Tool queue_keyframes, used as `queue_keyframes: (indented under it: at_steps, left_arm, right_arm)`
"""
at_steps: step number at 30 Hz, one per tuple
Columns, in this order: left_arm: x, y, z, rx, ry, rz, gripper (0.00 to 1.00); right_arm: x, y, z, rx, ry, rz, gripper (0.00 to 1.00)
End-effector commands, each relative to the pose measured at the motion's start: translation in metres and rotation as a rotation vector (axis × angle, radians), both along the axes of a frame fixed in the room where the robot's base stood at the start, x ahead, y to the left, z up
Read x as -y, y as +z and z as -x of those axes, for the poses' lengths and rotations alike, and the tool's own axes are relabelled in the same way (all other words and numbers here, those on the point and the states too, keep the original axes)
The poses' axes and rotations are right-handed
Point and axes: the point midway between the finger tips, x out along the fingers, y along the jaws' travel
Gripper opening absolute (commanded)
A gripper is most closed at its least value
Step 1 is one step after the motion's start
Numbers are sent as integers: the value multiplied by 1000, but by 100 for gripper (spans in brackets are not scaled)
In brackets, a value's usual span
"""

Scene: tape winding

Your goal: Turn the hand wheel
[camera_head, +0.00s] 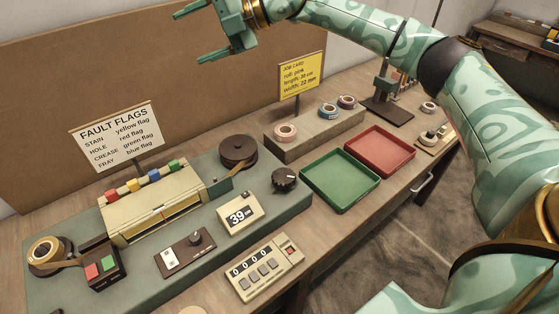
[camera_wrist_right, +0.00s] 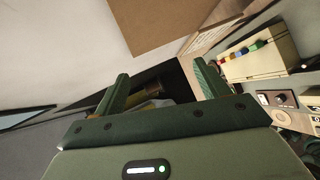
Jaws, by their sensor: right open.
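The winding machine (camera_head: 215,190) is a long grey-green base along the bench. A small dark wheel or knob (camera_head: 285,180), which looks like the hand wheel, sits at its right end, next to a brown reel (camera_head: 238,147). My right gripper (camera_head: 200,33) is open and empty, high at the top left of the head view in front of the brown board, well apart from the wheel. Its two green fingers also show in the right wrist view (camera_wrist_right: 158,90). The wheel cannot be made out clearly in that view. My left gripper is not in view.
A green tray (camera_head: 340,207) and a red tray (camera_head: 411,152) lie right of the machine. Tape rolls (camera_head: 328,111) sit on a wooden block behind them. A flag sign (camera_head: 115,136) and a yellow job card (camera_head: 300,72) stand upright. A counter box (camera_head: 263,268) is at the front.

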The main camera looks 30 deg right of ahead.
Motion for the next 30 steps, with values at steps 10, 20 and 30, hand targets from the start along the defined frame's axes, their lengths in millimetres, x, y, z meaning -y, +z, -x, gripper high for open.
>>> queue_keyframes:
  at_steps: [10, 20, 30]
  left_arm:
    - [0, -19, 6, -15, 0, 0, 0]
    - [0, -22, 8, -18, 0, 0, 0]
    - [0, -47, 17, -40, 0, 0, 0]
  right_arm:
    - [123, -135, 85, -710, 65, 728, 74]
    - [130, -139, 128, -991, 81, 748, 74]
    - [110, -211, 148, -990, 87, 750, 74]
